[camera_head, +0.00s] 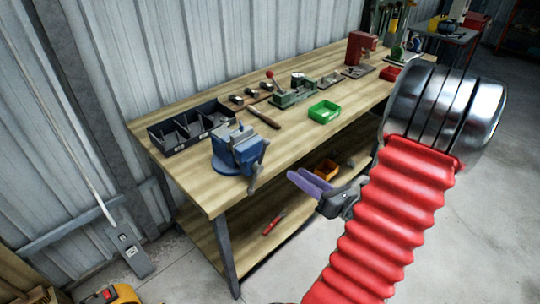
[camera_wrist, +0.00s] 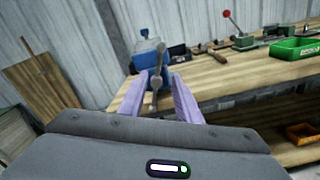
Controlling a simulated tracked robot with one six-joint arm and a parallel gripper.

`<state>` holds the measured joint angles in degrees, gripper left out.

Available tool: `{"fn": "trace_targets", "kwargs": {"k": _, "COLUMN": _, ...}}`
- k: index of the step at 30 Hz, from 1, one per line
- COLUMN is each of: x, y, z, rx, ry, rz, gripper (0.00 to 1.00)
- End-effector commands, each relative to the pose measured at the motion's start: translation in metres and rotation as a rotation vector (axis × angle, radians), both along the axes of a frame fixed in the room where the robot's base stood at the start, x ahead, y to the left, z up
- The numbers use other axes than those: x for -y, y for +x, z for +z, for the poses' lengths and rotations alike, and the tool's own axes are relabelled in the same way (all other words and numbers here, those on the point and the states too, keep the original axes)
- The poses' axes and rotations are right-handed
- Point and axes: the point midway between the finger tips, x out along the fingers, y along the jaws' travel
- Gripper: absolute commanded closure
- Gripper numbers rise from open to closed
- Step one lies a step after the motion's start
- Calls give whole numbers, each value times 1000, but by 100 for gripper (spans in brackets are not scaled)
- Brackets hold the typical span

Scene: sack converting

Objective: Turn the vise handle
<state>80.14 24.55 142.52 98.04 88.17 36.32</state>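A blue bench vise (camera_head: 236,150) sits at the front left corner of the wooden workbench (camera_head: 205,188). Its grey bar handle (camera_head: 257,172) hangs at the vise's front, over the bench edge, slightly tilted. My gripper (camera_head: 297,180), with purple fingers, is off the bench's front edge, to the right of the handle and apart from it. In the wrist view the vise (camera_wrist: 147,54) is ahead, and the handle (camera_wrist: 156,80) shows in the gap between the two spread fingers (camera_wrist: 158,88). The gripper is open and empty.
A black divided bin (camera_head: 178,138) stands behind the vise. A green tray (camera_head: 324,111), a red-knobbed tool (camera_head: 293,96) and small tools lie farther right. An orange bin (camera_head: 326,169) and a red-handled tool (camera_head: 273,223) are on the lower shelf. Floor in front is clear.

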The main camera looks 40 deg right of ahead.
Motion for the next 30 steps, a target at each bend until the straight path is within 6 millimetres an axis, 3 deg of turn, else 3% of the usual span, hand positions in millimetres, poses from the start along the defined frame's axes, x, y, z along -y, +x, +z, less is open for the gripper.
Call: {"fn": "trace_targets", "kwargs": {"k": 30, "x": -5, "y": 106, "z": 0, "rx": 0, "ry": 0, "rz": 4, "gripper": 70}}
